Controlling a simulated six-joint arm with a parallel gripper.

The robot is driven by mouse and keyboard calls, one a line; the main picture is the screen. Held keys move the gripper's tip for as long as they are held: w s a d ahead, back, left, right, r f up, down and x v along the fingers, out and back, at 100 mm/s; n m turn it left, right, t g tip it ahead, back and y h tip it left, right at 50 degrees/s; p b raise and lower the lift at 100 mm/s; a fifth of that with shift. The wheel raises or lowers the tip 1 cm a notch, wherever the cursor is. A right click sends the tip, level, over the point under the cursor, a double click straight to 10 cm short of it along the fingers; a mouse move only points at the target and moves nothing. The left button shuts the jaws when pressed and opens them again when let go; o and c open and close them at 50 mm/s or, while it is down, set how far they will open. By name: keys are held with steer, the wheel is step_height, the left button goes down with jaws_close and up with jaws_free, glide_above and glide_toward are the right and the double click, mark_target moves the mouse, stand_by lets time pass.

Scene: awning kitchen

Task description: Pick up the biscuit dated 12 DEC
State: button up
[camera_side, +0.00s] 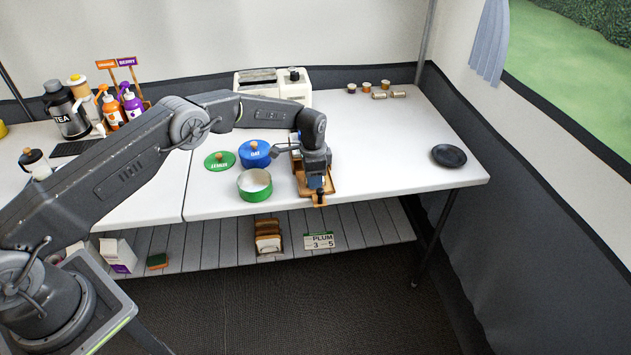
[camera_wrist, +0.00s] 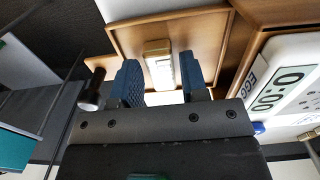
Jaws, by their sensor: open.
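My gripper (camera_wrist: 160,68) is open, its two blue fingers apart on either side of a small pale tan block with a white face (camera_wrist: 160,66). The block lies in a shallow wooden tray (camera_wrist: 205,30). It may be a biscuit, but I cannot read any date on it. In the side view my gripper (camera_side: 316,184) points down over the wooden tray (camera_side: 301,182) near the table's front edge. The arm hides much of the tray there, and the block cannot be made out.
A timer (camera_wrist: 285,85) reading 0:00 sits right of the tray in the wrist view. A black plate (camera_side: 449,155) is far right, with clear table between.

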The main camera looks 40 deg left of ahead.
steer(key=shift+f, duration=0.3)
steer(key=shift+c, duration=0.3)
steer(key=c, duration=0.6)
steer(key=shift+r, duration=0.1)
